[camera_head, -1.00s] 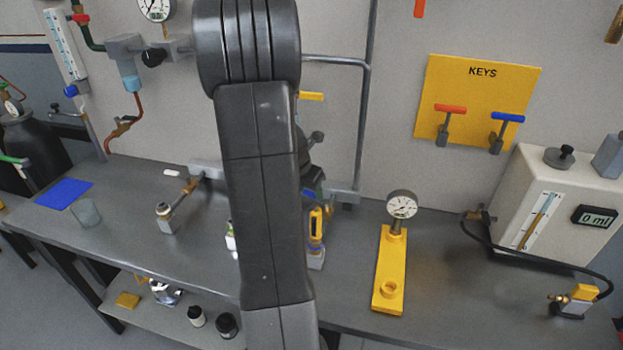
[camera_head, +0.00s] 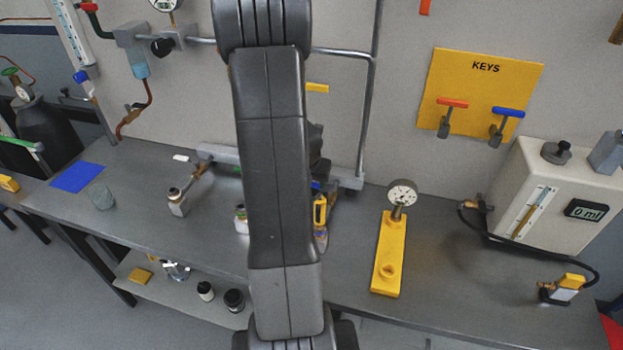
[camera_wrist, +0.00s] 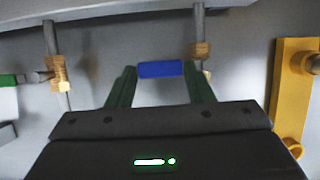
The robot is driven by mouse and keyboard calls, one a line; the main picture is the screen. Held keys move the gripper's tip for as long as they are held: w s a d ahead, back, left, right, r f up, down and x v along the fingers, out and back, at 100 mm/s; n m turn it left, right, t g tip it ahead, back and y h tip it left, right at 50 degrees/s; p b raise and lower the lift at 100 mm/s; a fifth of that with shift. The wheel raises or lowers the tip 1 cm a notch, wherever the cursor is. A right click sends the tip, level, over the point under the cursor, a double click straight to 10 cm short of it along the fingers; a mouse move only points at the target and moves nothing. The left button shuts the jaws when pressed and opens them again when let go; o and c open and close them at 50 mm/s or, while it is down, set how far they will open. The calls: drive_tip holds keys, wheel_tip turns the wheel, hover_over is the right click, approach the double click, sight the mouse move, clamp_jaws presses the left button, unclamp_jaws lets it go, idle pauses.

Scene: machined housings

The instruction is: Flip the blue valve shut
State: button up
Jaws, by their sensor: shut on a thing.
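The blue valve handle (camera_wrist: 160,69) shows in the wrist view as a short blue bar lying crosswise. My gripper (camera_wrist: 160,72) has its two green fingers at the ends of this bar and is shut on it. The valve body under the handle cannot be made out. In the head view my arm hides the gripper and most of this spot. Only a small bit of blue (camera_head: 316,185) shows beside the arm, close to a yellow handle (camera_head: 320,210).
In the wrist view, brass fittings on pipes stand left (camera_wrist: 57,73) and right (camera_wrist: 200,50) of the handle. A yellow gauge plate (camera_head: 389,255) lies to the right on the bench. Farther right are a white metering box (camera_head: 560,190) and a black hose (camera_head: 500,246).

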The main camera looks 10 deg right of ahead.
drive_tip(key=o, duration=1.4)
drive_tip(key=shift+r, duration=0.1)
drive_tip(key=p+v, duration=0.2)
drive_tip(key=v, duration=1.1)
drive_tip(key=shift+s+a+r, duration=0.1)
drive_tip(key=shift+s+r, duration=0.15)
drive_tip(key=shift+f, duration=0.1)
drive_tip(key=b+x, duration=0.2)
drive_tip(key=x, duration=1.1)
drive_tip(key=shift+w+f, duration=0.25)
